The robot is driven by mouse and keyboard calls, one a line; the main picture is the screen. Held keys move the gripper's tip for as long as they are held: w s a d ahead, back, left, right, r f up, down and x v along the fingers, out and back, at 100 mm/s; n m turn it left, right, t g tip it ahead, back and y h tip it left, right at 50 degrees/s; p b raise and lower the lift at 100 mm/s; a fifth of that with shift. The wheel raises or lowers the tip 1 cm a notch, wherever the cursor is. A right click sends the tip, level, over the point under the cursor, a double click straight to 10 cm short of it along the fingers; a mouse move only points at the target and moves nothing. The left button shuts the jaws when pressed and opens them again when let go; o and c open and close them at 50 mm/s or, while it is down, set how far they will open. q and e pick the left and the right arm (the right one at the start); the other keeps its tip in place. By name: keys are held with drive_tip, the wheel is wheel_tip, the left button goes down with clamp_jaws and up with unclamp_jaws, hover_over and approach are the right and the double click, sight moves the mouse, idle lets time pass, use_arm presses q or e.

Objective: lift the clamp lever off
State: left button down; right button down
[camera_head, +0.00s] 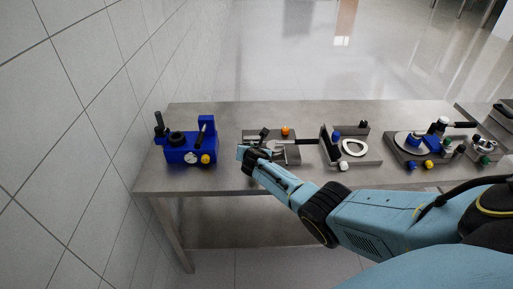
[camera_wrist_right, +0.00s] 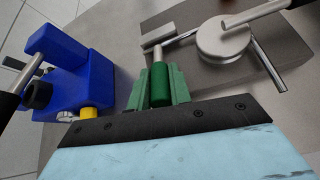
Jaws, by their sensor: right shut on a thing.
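My right gripper (camera_head: 250,150) is over the left end of the grey fixture (camera_head: 291,157) on the table. In the right wrist view its green fingers (camera_wrist_right: 161,88) are shut on a dark green cylinder (camera_wrist_right: 159,84) with a thin metal tip. A silver disc (camera_wrist_right: 222,40) sits on the fixture beyond the fingers, apart from them. A metal lever arm (camera_wrist_right: 256,12) runs over the disc to the upper right; its dark handle (camera_head: 306,141) shows in the head view. I cannot tell whether the held cylinder joins the fixture. My left gripper is not in view.
A blue block device (camera_head: 188,150) with a yellow knob (camera_head: 206,159) stands close on the left. Right of the fixture are a grey station with a white ring (camera_head: 354,148) and another with several knobs (camera_head: 410,143). The table front (camera_head: 215,186) is bare.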

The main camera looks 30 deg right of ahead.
idle(0.4)
drive_tip(key=c, duration=1.3)
unclamp_jaws()
drive_tip(key=shift+s+a+r+p, duration=0.2)
drive_tip(key=shift+s+r+p, duration=0.2)
drive_tip(key=shift+p, duration=0.2)
drive_tip(key=p+v, duration=0.4)
drive_tip(key=v, duration=0.8)
drive_tip(key=shift+p, duration=0.4)
drive_tip(key=shift+s+a, duration=0.1)
drive_tip(key=shift+s, duration=0.05)
